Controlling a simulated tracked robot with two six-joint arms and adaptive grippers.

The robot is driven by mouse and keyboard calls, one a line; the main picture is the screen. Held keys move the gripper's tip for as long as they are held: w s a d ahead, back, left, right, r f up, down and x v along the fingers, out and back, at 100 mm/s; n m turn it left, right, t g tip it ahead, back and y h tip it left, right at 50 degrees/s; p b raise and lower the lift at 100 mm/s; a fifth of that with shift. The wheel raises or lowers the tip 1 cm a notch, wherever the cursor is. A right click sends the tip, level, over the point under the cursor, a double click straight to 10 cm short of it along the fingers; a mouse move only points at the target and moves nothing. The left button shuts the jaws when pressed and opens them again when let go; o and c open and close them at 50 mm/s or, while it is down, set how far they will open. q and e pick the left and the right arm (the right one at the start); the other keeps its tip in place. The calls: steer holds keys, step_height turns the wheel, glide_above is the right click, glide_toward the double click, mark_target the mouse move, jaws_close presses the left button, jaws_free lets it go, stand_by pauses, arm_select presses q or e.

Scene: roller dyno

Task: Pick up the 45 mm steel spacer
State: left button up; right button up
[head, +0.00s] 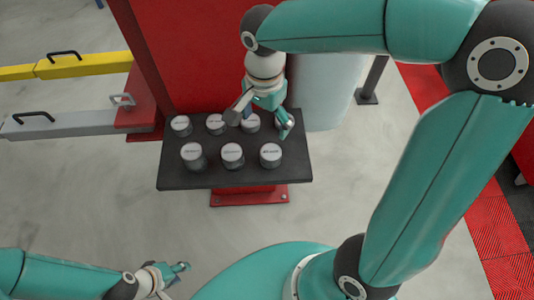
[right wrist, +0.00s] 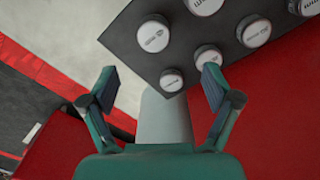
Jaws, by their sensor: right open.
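Several round steel spacers with white labelled tops stand in two rows on a dark tray (head: 172,178). The labels are too small and blurred to read, so I cannot tell which one is the 45 mm spacer. My right gripper (head: 262,118) is open above the back row's right end. In the right wrist view, its fingers (right wrist: 157,90) are apart, and the small corner spacer (right wrist: 172,80) shows between them, beyond the tips. A neighbouring spacer (right wrist: 207,57) shows beside the right finger. My left gripper (head: 178,279) is at the lower left, away from the tray; its finger opening is unclear.
A red machine column (head: 185,60) rises directly behind the tray. A yellow bar (head: 85,65) and a grey bar (head: 70,123) with handles lie at left. A pale cylinder (head: 330,95) stands behind right. The floor in front of the tray is clear.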

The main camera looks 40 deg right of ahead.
mark_target(269, 152)
steer(key=f, duration=0.9)
steer(key=d+f+b, duration=0.1)
steer(key=f, duration=0.4)
steer(key=shift+s, duration=0.25)
steer(key=c, duration=1.5)
steer(key=shift+r, duration=0.1)
